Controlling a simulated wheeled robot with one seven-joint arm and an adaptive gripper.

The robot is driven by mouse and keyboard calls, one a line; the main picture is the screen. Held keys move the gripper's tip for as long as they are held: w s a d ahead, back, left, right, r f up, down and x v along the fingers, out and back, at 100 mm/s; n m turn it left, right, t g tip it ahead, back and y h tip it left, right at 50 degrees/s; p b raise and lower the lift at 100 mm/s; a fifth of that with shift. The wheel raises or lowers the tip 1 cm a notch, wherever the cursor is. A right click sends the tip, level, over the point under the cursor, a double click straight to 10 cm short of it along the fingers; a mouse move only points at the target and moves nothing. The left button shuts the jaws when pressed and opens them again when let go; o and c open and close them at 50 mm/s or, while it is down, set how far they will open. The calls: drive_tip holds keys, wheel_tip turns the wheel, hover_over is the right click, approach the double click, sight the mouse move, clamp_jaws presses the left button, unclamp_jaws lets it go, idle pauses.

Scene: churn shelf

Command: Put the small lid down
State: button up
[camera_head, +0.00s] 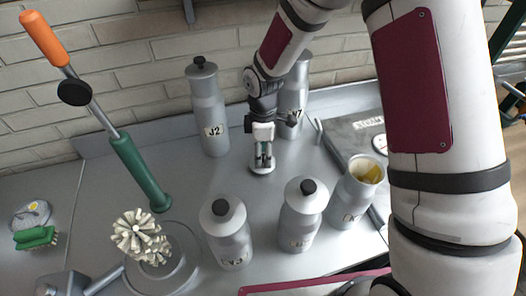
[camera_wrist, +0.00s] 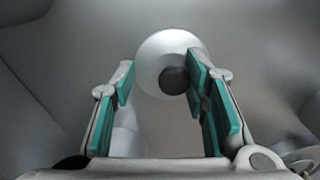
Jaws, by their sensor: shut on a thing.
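The small lid shows in the wrist view (camera_wrist: 152,50) as a pale round cap with a dark knob, between and partly behind my finger pads. My gripper (camera_head: 263,158) points down over the middle of the grey counter and is shut on the lid; its teal pads show in the wrist view (camera_wrist: 162,88). In the head view a pale rim (camera_head: 262,170) shows at the fingertips, close over the counter. I cannot tell whether it touches the surface. An open can (camera_head: 348,207) with yellow contents stands to the right, without a lid.
Lidded cans stand at front left (camera_head: 228,245), front middle (camera_head: 298,225) and back left (camera_head: 207,115); another (camera_head: 294,95) is partly behind my arm. A dark flat case (camera_head: 350,140) lies at right. A green-handled tool (camera_head: 140,170) and a whitish brush head (camera_head: 140,238) are at left.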

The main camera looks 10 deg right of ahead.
drive_tip(key=o, duration=1.4)
drive_tip(key=shift+f, duration=0.1)
wheel_tip(320, 180, up, 12)
drive_tip(key=s+d+r+m+t, duration=0.1)
drive_tip(key=s+d+r+m, duration=0.3)
drive_tip(key=r, duration=0.3)
drive_tip(key=s+d+r+m+t, duration=0.1)
drive_tip(key=s+d+r+m, duration=0.25)
drive_tip(key=d+r, duration=0.2)
drive_tip(key=s+d+r+m+t, duration=0.1)
drive_tip(key=s+m, duration=0.3)
drive_tip(key=s, duration=0.4)
drive_tip(key=s+d+r+m+t, duration=0.2)
drive_tip(key=s+d+r+m, duration=0.1)
drive_tip(key=s, duration=0.5)
drive_tip(key=shift+d+r+m+b, duration=0.35)
drive_tip(key=shift+d+r+m, duration=0.1)
drive_tip(key=shift+m, duration=0.8)
